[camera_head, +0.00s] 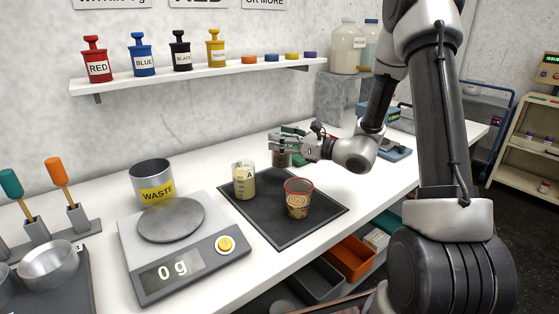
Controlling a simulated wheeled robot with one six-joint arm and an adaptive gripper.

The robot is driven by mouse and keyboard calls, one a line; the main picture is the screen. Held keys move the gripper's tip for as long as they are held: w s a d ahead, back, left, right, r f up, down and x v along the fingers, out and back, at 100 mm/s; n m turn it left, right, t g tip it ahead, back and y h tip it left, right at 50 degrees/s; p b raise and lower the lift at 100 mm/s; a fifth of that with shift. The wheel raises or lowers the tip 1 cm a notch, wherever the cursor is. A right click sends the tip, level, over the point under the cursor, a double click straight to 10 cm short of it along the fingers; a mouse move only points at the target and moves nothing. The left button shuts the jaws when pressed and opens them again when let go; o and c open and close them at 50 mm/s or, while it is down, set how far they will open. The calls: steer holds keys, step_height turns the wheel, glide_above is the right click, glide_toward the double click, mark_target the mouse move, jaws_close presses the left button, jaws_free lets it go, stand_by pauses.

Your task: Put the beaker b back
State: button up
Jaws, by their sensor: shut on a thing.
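My gripper (283,145) is over the back part of the black mat (270,222), with the arm reaching in from the right. It is shut on a small vessel with dark brownish contents (281,159), taken as beaker b; no letter is readable on it. The fingers cover its upper part. I cannot tell whether its base touches the mat. Beaker A (244,182), with pale yellow contents, stands upright on the mat to the left and nearer. A red-rimmed cup (298,199) with a tan patterned side stands on the mat in front.
A scale (187,272) reading 0 g stands left of the mat, with a WASTE can (152,178) behind it. A wall shelf (205,72) holds labelled coloured stampers and several small caps. A grey block (340,100) carries jugs. The mat's front right is bare.

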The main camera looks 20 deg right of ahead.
mark_target(290, 156)
steer(key=shift+f, duration=2.65)
steer(key=o, duration=1.3)
steer(key=shift+f, duration=0.15)
steer(key=shift+c, duration=0.2)
steer(key=shift+r, duration=0.2)
steer(key=v, duration=1.2)
